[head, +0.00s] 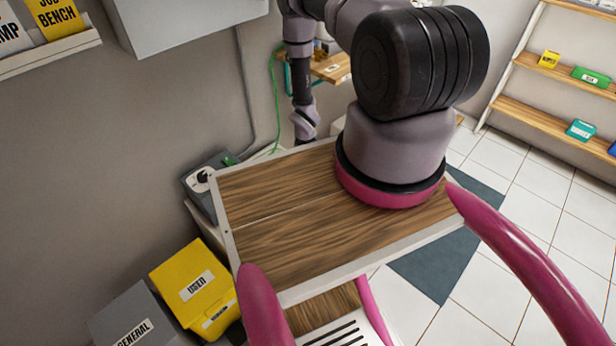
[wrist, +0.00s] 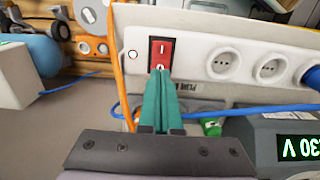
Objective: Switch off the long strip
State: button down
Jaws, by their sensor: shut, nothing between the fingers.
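A white power strip (wrist: 195,60) runs across the top of the wrist view and out past its right edge, so its full length is hidden. Its red rocker switch (wrist: 161,53) sits near the left end, with an I mark above and an O mark low down. My gripper (wrist: 160,72) has its green fingers shut and empty. The fingertips overlap the switch's lower end; I cannot tell whether they touch it. In the head view my arm reaches down behind the wooden top, and I cannot make out the fingers or the strip there.
An orange cable (wrist: 118,70) hangs left of the switch. A blue cable (wrist: 260,107) runs below the strip. A grey unit with a lit display (wrist: 298,147) stands at lower right. The wooden top (head: 290,205) and yellow bin (head: 190,285) lie nearer in the head view.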

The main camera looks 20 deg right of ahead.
jog(key=shift+f, duration=0.95)
dwell(0.8)
jog(key=shift+r, duration=3.5)
